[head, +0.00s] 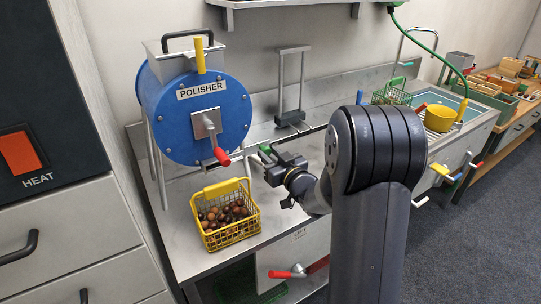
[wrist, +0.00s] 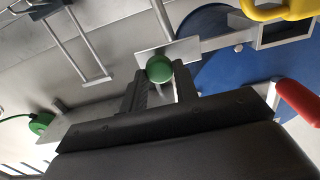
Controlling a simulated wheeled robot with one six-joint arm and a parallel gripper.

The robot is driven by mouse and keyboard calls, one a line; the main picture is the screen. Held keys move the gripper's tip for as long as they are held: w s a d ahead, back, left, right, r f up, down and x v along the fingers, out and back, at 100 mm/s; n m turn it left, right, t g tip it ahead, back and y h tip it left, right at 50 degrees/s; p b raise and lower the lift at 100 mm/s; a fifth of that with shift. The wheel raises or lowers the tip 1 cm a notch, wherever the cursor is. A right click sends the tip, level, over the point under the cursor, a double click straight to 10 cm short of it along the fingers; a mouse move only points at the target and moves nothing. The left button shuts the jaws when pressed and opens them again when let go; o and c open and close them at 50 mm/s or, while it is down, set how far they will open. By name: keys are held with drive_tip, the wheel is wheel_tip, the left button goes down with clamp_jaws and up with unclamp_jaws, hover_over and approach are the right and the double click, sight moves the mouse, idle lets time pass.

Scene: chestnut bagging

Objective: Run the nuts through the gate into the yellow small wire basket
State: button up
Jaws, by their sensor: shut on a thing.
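The yellow small wire basket (head: 227,238) stands on the steel counter below the polisher's spout, its handle upright. Several brown nuts (head: 222,215) lie in it. The blue polisher (head: 180,122) has a red-handled lever (head: 222,157) on its front. My gripper (head: 268,162) is beside the spout, right of and above the basket. In the wrist view my gripper (wrist: 157,80) is shut on a green knob (wrist: 158,68) fixed to a flat metal plate (wrist: 181,50) near the spout. Whether nuts are moving in the spout cannot be seen.
A metal frame on a black base (head: 290,118) stands behind my gripper. A green wire basket (head: 392,97) and a yellow pot (head: 438,117) are at the sink to the right. A red-handled lever (head: 290,273) is on the cabinet front below the counter.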

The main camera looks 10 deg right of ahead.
sight(246, 152)
clamp_jaws()
drive_tip(key=shift+a, duration=0.15)
drive_tip(key=a+b, duration=0.1)
drive_tip(key=s+a+b, duration=0.1)
drive_tip(key=a, duration=0.1)
drive_tip(key=a+b, duration=0.1)
drive_tip(key=b, duration=0.1)
drive_tip(key=shift+s+a+f, duration=0.15)
drive_tip(key=shift+s+a, duration=0.05)
drive_tip(key=shift+s, duration=0.05)
drive_tip(key=shift+s+a, duration=0.15)
drive_tip(key=shift+a, duration=0.25)
drive_tip(key=o, duration=1)
unclamp_jaws()
drive_tip(key=shift+a, duration=0.1)
drive_tip(key=shift+o, duration=0.2)
drive_tip(key=shift+s, duration=0.1)
